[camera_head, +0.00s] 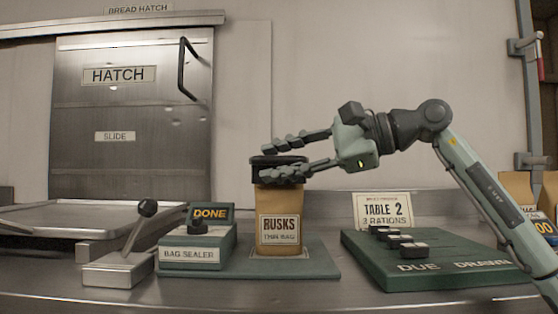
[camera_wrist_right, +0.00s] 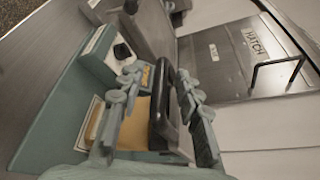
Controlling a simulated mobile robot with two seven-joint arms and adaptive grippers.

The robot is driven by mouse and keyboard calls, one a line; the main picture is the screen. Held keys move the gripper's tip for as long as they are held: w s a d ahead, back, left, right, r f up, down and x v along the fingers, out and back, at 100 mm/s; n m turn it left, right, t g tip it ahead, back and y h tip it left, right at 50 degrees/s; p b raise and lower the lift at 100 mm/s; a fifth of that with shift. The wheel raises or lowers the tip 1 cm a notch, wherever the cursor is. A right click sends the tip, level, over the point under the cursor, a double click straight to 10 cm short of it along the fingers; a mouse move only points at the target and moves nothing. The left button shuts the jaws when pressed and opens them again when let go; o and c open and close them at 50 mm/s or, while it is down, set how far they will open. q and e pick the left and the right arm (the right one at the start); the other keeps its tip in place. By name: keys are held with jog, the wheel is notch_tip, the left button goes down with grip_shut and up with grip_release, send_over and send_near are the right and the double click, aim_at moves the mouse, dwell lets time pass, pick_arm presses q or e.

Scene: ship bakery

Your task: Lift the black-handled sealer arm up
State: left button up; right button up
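A black bar-shaped handle (camera_head: 277,160), apparently the sealer arm's, sits level just above the tan RUSKS bag (camera_head: 279,208). The bag stands upright on the green bag sealer's base plate (camera_head: 318,262). My right gripper (camera_head: 266,162) reaches in from the right with its fingers apart. In the right wrist view the black handle (camera_wrist_right: 162,100) lies between the two fingers (camera_wrist_right: 162,88). Space shows on its left side; contact on the right is unclear. The sealer box (camera_head: 196,246) bears a DONE sign. My left gripper is not in view.
A metal lever with a black knob (camera_head: 147,208) stands left of the sealer. A green DUE board (camera_head: 372,270) with several black pieces is at right, before a TABLE 2 card (camera_head: 384,210). A metal tray (camera_head: 60,232) and the closed hatch (camera_head: 130,140) are at left.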

grip_shut()
dwell(0.4)
